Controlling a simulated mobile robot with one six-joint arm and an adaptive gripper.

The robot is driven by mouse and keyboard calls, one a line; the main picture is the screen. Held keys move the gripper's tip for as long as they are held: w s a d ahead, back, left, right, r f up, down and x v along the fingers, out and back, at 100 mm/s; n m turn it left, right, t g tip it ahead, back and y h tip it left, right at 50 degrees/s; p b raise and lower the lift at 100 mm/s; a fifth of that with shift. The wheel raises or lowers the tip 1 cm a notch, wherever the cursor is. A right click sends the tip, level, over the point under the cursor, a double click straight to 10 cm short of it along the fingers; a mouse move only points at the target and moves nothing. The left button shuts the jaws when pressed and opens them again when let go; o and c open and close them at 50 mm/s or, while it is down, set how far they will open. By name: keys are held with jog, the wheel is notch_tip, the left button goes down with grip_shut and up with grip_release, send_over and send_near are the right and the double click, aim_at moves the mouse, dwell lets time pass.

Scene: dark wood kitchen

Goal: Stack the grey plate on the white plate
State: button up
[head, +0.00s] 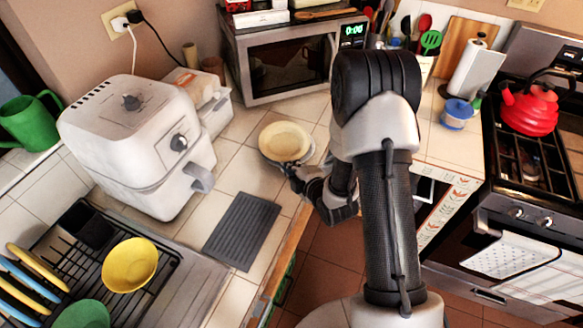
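A round cream-white plate (284,141) lies on the tiled counter in front of the microwave. A grey rim (311,153), seemingly of a grey plate, shows along its lower and right edge. Most of that grey piece is hidden, and I cannot tell how the two rest on each other. My gripper (291,173) is at the near edge of the plates, low over the counter's edge. Its dark fingers are small and partly merge with the rim. I cannot tell whether they are open or shut on it.
A white air fryer (130,140) stands left of the plates and a microwave (295,60) behind them. A dark ridged mat (241,230) lies nearer. A dish rack with a yellow bowl (130,265) is at lower left. A red kettle (530,108) sits on the stove at right.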

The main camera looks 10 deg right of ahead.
jog(key=o, duration=0.5)
jog(key=shift+c, duration=0.2)
jog(key=shift+r, duration=0.1)
